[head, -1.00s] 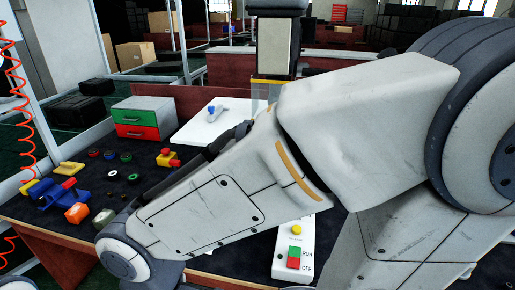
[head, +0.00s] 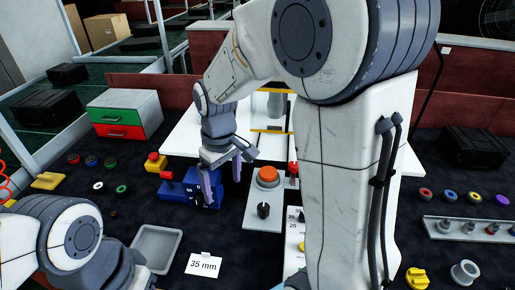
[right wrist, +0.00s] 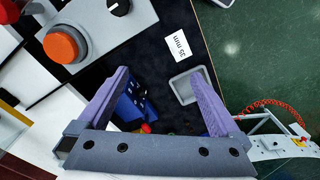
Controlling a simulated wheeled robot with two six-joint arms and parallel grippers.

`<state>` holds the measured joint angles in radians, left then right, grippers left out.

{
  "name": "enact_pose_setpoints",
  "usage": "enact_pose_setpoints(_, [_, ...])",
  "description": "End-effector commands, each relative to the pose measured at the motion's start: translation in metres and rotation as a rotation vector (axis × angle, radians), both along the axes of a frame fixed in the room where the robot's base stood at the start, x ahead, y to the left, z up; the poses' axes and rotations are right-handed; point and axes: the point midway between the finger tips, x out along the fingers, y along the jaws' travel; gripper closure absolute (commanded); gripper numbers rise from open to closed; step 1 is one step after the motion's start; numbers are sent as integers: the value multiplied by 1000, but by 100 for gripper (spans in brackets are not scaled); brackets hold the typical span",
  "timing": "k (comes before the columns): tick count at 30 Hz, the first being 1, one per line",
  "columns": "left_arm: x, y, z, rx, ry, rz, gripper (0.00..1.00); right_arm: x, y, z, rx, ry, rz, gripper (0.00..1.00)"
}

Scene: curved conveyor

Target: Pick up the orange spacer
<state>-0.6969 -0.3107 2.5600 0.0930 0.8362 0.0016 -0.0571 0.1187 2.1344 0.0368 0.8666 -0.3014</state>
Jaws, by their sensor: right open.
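I cannot make out an orange spacer for certain in either current view. The large orange round piece (head: 267,176) is a push button on a grey box; it also shows in the right wrist view (right wrist: 62,46). My right gripper (head: 222,192) is open and empty, its purple fingers pointing down beside a blue box with dials (head: 176,191). In the right wrist view the gap between the fingers (right wrist: 162,74) frames the blue box (right wrist: 133,108). My left arm fills the lower left of the head view and covers part of the table; its gripper is not seen.
A grey tray (head: 157,247) and a "35 mm" card (head: 203,265) lie in front. Several coloured rings lie at the left, with others (head: 474,197) at the right. A drawer box (head: 125,113) stands back left. A silver rack (head: 470,231) lies right.

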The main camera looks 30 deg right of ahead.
Motion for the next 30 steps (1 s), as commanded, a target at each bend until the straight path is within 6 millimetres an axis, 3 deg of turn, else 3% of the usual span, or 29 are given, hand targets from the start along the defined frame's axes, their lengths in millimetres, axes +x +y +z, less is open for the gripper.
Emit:
enact_pose_setpoints(1, [0, 0, 26, 0, 0, 0, 50, 19, -34, 19, -7, 8, -56, 0])
enact_pose_setpoints(6, [0, 0, 53, 0, 0, 1, 50, 49, -120, 29, -20, 20, -157, 0])
enact_pose_setpoints(10, [0, 0, 61, 1, 1, 1, 50, 55, -156, 29, -25, 25, -191, 0])
enact_pose_setpoints(14, [0, 0, 65, 1, 1, 1, 50, 56, -166, 15, -26, 29, -199, 0])
enact_pose_setpoints(21, [0, 0, 72, 1, 1, 0, 50, 57, -164, -20, -26, 28, -197, 0])
enact_pose_setpoints(30, [0, 0, 90, 1, 1, -2, 50, 59, -163, -45, -25, 29, -195, 0])
